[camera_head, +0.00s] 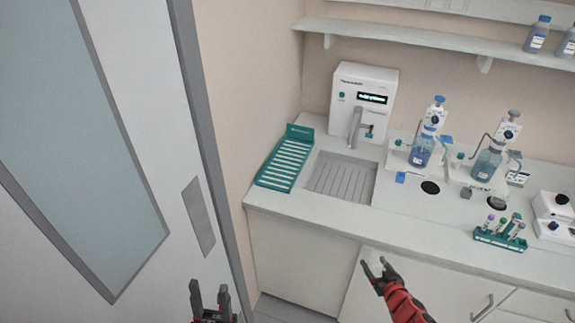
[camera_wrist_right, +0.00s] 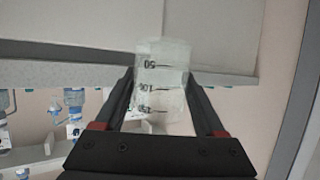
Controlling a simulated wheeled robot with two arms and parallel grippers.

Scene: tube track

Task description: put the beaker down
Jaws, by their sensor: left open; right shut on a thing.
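The beaker (camera_wrist_right: 160,85) is a clear vessel with black graduation marks, seen between the fingers in the right wrist view. In the head view it is a small pale shape (camera_head: 375,266) at the fingertips. My right gripper (camera_head: 373,269) is shut on it, in front of the cabinet doors below the counter edge. In the wrist view the beaker's numbers appear upside down. My left gripper (camera_head: 210,291) is open and empty at the bottom of the head view, near the door, away from the beaker.
The white counter (camera_head: 290,205) holds a green drying rack (camera_head: 285,160), a recessed sink (camera_head: 342,180), a white dispenser machine (camera_head: 362,95), two bottle-top dispensers (camera_head: 422,150) (camera_head: 487,165) and a green tube rack (camera_head: 500,240). Bare counter lies along the front edge. A door (camera_head: 110,150) stands at left.

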